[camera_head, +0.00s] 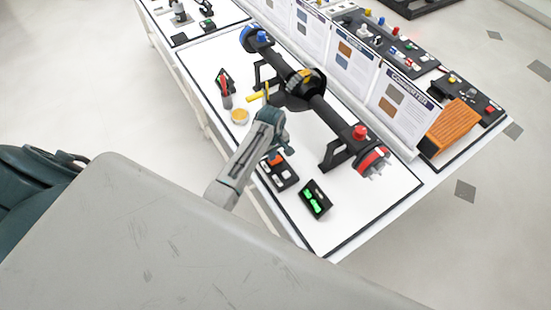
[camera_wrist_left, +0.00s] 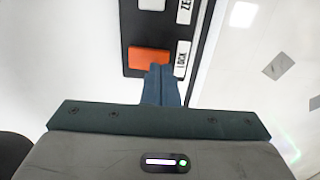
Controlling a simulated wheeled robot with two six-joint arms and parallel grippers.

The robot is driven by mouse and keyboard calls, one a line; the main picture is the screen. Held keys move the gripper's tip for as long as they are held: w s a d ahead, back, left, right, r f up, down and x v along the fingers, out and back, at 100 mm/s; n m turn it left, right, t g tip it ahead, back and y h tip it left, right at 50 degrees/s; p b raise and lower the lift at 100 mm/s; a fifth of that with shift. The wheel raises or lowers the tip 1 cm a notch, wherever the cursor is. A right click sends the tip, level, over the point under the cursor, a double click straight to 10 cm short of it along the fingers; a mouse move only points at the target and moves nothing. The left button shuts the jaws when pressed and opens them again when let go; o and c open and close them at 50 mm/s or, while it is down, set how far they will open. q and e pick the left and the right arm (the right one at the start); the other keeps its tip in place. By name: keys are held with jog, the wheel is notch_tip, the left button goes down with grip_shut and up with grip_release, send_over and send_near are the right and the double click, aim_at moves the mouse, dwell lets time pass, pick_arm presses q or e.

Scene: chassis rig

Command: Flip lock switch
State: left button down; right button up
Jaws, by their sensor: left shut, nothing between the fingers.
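The lock switch (camera_wrist_left: 150,62) is an orange rocker on a black panel in the left wrist view, with a label reading LOCK (camera_wrist_left: 181,59) beside it. In the head view the orange switch (camera_head: 275,160) sits at the top of a small black switch box (camera_head: 283,181) on the white table. My left gripper (camera_wrist_left: 160,70) is shut and empty, its fingertips over or against the lower right edge of the orange switch. I cannot tell whether they touch. In the head view my left gripper (camera_head: 287,149) is just above the box. My right gripper is not in view.
A black axle assembly (camera_head: 325,112) with blue and red ends stands behind the gripper. A black box with green lights (camera_head: 315,200) lies to the right. A red-handled tool (camera_head: 225,88) and a round yellow-orange item (camera_head: 240,116) lie to the left. Printed boards (camera_head: 404,100) line the back.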

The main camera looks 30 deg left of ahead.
pick_arm(q)
jog(key=shift+f, duration=0.55)
jog(key=shift+f+b, duration=0.4)
dwell(0.4)
jog(key=shift+r, duration=0.15)
notch_tip(320, 180, up, 2)
jog(key=shift+r+p, duration=0.2)
jog(key=shift+p, duration=0.9)
jog(key=shift+r, duration=2.15)
